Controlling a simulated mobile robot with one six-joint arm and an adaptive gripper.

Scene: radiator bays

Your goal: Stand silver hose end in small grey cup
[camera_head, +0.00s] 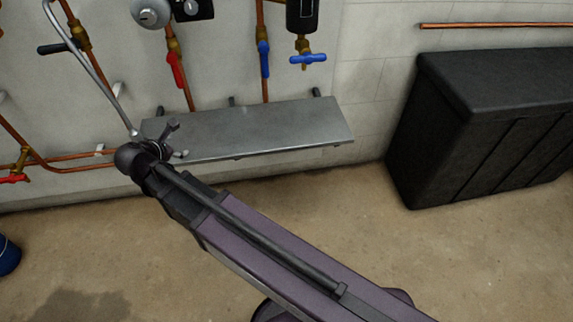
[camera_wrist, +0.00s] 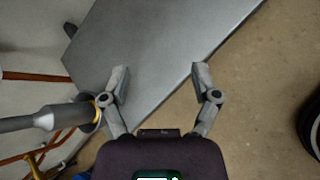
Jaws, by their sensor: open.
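The silver hose (camera_head: 97,72) hangs in a curve at the upper left of the head view, its lower end close beside my gripper (camera_head: 176,140). In the wrist view, the silver hose end (camera_wrist: 65,115) comes in from the left. Its tip, with a yellow ring near it, is beside or behind the left finger, outside the gap between the jaws. My gripper (camera_wrist: 160,78) is open and empty, over the front edge of the metal shelf. I cannot make out a small grey cup in either view; my arm and gripper cover part of the shelf's left end.
The grey shelf (camera_head: 255,128) is bare where visible. Copper pipes with a red valve handle (camera_head: 176,70) and blue handles (camera_head: 308,59) run on the wall above it. A black chest (camera_head: 480,125) stands at right. Part of a blue object (camera_head: 8,256) shows at far left. Open floor lies in front.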

